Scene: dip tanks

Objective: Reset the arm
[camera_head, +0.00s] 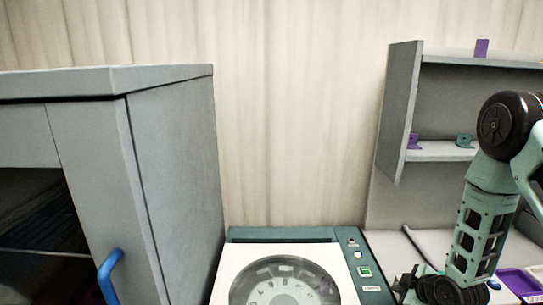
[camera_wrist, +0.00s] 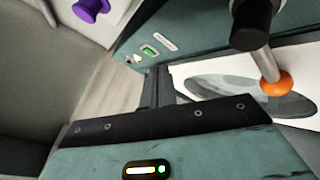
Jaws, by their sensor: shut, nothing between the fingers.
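My arm comes down at the right of the head view, in front of the shelf unit. Its lower end reaches the bottom edge of that view, beside the machine's control panel, and the fingertips cannot be made out there. In the wrist view my gripper (camera_wrist: 154,88) shows as dark fingers close together, with nothing held between them. Beyond them is the teal control panel (camera_wrist: 150,45) with a lit green switch. A metal rod with an orange ball end (camera_wrist: 276,83) shows at the right, apart from the fingers.
A machine with a round window (camera_head: 285,283) stands at bottom centre. A grey cabinet (camera_head: 175,170) with a blue handle (camera_head: 109,275) fills the left. A shelf unit (camera_head: 398,110) with small purple and teal pieces stands right. A purple tray (camera_head: 520,282) lies at bottom right.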

